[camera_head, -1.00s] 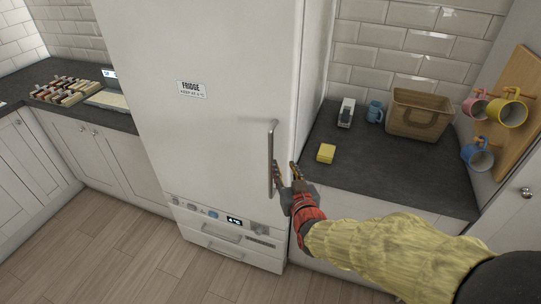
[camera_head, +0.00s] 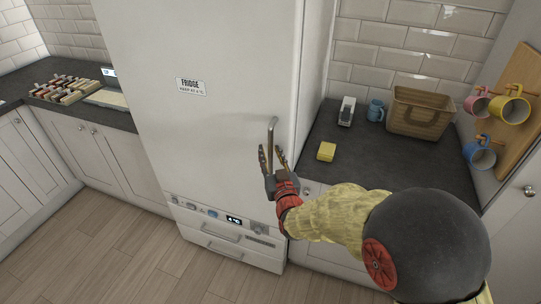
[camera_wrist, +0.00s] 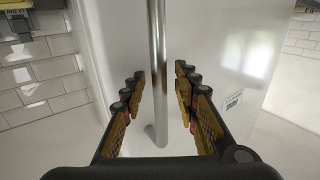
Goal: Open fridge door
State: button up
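The white fridge (camera_head: 215,60) stands in the middle of the head view, its door closed and a FRIDGE label on it. The vertical metal door handle (camera_head: 271,135) is near the door's right edge; my gripper partly hides its lower part there. My gripper (camera_head: 272,152) is open at the handle. In the wrist view the handle (camera_wrist: 157,70) runs between the two open fingers (camera_wrist: 160,85), with gaps on both sides.
Right of the fridge, the dark worktop (camera_head: 400,175) holds a yellow block (camera_head: 326,151), a blue mug (camera_head: 375,111) and a woven basket (camera_head: 418,112). Mugs hang on a wooden board (camera_head: 525,95) at the right. The floor (camera_head: 110,245) before the fridge is clear.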

jog(key=shift+w, duration=0.1)
jog(key=shift+c, duration=1.1)
grip_shut()
